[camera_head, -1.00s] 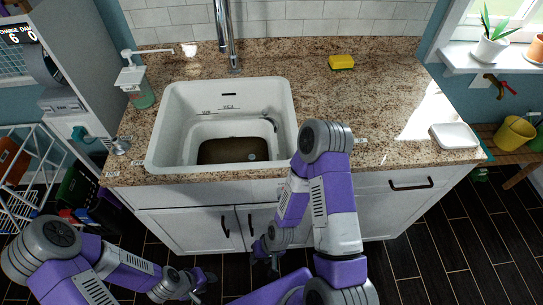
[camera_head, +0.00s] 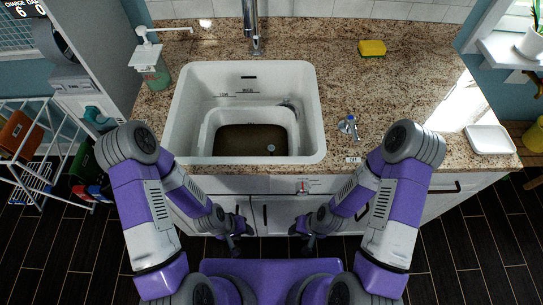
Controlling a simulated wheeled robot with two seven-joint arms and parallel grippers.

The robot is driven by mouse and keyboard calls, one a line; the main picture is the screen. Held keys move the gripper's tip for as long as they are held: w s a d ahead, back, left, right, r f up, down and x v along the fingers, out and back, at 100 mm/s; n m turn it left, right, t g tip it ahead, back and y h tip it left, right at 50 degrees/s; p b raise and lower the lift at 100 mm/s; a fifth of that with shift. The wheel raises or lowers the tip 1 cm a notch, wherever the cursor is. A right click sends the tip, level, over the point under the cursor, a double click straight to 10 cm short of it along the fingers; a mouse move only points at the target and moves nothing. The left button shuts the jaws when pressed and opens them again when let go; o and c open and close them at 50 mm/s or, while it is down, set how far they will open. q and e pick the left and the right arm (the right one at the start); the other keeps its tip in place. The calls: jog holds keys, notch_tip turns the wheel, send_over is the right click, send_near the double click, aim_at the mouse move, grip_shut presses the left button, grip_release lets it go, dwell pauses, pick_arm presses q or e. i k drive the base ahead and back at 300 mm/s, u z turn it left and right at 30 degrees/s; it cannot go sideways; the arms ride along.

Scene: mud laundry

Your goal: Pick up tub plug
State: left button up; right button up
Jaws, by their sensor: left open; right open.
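A white tub sits in the white sink (camera_head: 178,125), with brown muddy water (camera_head: 240,137) in its bottom. A small pale round disc (camera_head: 270,147) shows at the right part of the muddy water; it may be the tub plug, but it is too small to be sure. A grey fitting (camera_head: 289,104) is on the tub's right back wall. My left gripper (camera_head: 237,236) is open and empty, low in front of the cabinet doors. My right gripper (camera_head: 303,236) is open and empty beside it, also below the counter edge. Both are apart from the tub.
The faucet (camera_head: 252,30) stands behind the sink. A knob with a blue top (camera_head: 349,126) is on the counter right of it. A soap dispenser (camera_head: 152,70), yellow sponge (camera_head: 372,48) and white dish (camera_head: 489,139) are on the counter. The right counter is mostly clear.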

aim_at(270, 148)
jog(key=k, duration=0.5)
jog(key=u, duration=2.6)
jog(key=i, duration=2)
jog(key=z, duration=3.35)
